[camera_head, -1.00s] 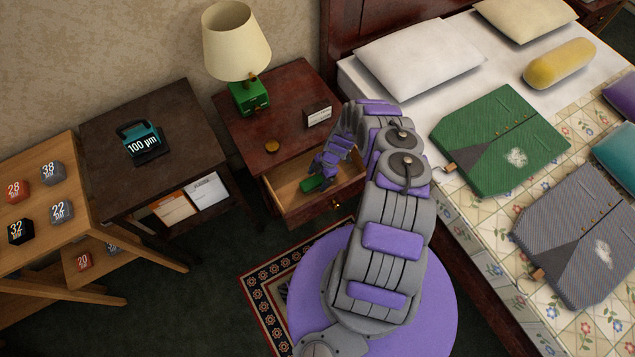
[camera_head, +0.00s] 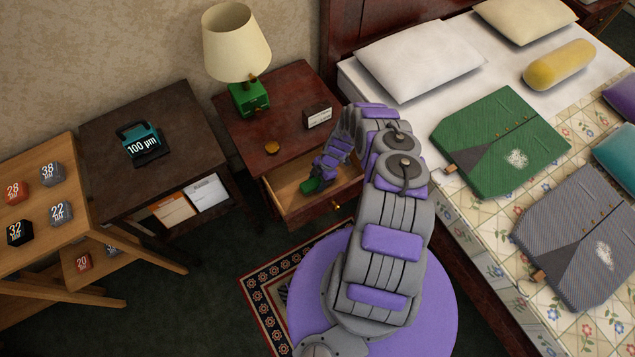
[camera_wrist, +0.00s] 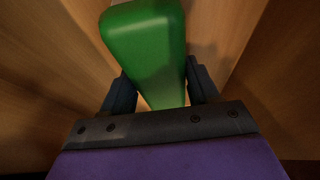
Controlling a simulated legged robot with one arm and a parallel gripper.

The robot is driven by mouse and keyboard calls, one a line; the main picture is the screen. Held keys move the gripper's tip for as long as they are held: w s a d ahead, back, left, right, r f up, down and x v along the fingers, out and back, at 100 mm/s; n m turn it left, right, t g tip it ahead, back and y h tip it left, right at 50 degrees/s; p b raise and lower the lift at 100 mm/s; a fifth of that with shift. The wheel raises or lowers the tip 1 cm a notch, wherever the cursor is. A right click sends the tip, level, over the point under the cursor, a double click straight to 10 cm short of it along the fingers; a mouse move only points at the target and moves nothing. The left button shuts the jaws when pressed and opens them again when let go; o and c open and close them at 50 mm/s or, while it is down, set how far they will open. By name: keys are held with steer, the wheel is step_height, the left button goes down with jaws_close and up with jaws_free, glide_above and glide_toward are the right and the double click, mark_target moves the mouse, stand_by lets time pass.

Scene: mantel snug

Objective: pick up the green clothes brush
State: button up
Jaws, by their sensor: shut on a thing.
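The green clothes brush (camera_head: 313,185) is at the open drawer (camera_head: 288,210) of the dark red nightstand. My gripper (camera_head: 322,178) reaches down to the brush there. In the wrist view the brush (camera_wrist: 150,50) lies between the two dark fingers of my gripper (camera_wrist: 160,90), which are shut on it. Wooden drawer surfaces surround it in that view. I cannot tell whether the brush is clear of the drawer floor. Its underside is hidden.
The bed with a green vest (camera_head: 500,140) is to the right. A dark side table (camera_head: 100,110) is on the left.

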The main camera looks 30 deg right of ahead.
mark_target(318, 180)
step_height(318, 180, up, 9)
steer(key=p, duration=0.3)
steer(key=shift+d+f, duration=0.1)
steer(key=shift+f, duration=0.1)
steer(key=shift+r, duration=0.7)
